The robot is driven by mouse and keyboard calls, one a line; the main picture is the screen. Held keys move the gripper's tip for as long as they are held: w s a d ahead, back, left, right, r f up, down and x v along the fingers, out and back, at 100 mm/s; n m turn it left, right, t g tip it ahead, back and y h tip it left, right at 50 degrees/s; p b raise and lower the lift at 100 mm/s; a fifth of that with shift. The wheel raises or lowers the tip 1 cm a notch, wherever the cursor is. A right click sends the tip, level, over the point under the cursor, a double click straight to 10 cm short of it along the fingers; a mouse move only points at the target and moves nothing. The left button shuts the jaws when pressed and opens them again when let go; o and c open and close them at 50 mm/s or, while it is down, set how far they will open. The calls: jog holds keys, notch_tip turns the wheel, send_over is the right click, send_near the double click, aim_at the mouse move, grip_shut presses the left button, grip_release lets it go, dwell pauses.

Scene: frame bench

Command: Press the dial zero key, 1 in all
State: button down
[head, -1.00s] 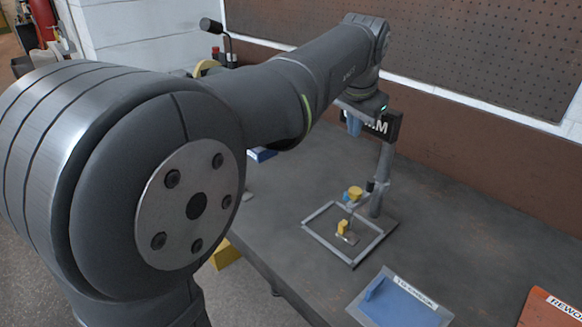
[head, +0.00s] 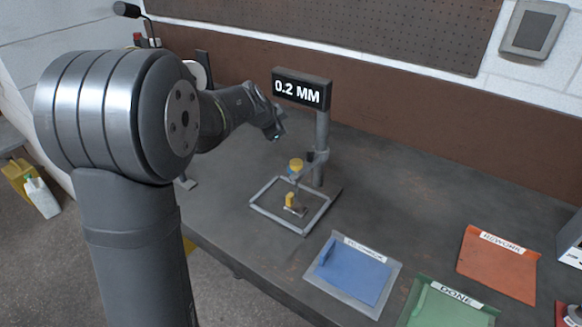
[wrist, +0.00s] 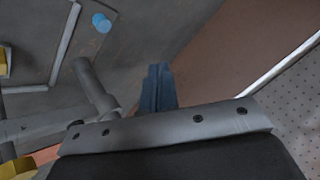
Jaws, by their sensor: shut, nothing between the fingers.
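A dial stand has a grey post (head: 321,150), a yellow-topped dial head (head: 295,165) with a little blue beneath it, and a black display (head: 301,88) reading "0.2 MM". A small yellow part (head: 290,200) sits under the dial head, inside a grey square frame (head: 262,213). In the wrist view a small blue cylinder (wrist: 101,22) shows beyond the post; I cannot tell whether it is the zero key. My gripper (head: 277,134) is left of the post, apart from the stand. Its blue fingers (wrist: 158,85) are shut and empty in the wrist view.
A brown board and a pegboard (head: 340,25) stand behind.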

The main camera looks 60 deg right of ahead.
jog(key=shift+s+d+f+m, duration=0.25)
jog(key=shift+s+f, duration=0.15)
jog(key=shift+s, duration=0.25)
jog(key=shift+s+d+f+m, duration=0.15)
jog(key=shift+s+d+f, duration=0.1)
jog(key=shift+s+f, duration=0.25)
jog(key=shift+s, duration=0.1)
jog(key=shift+f, duration=4.25)
jog(key=shift+f, duration=0.1)
jog(key=shift+f, duration=0.35)
jog(key=shift+f, duration=0.5)
jog(key=shift+r, duration=0.95)
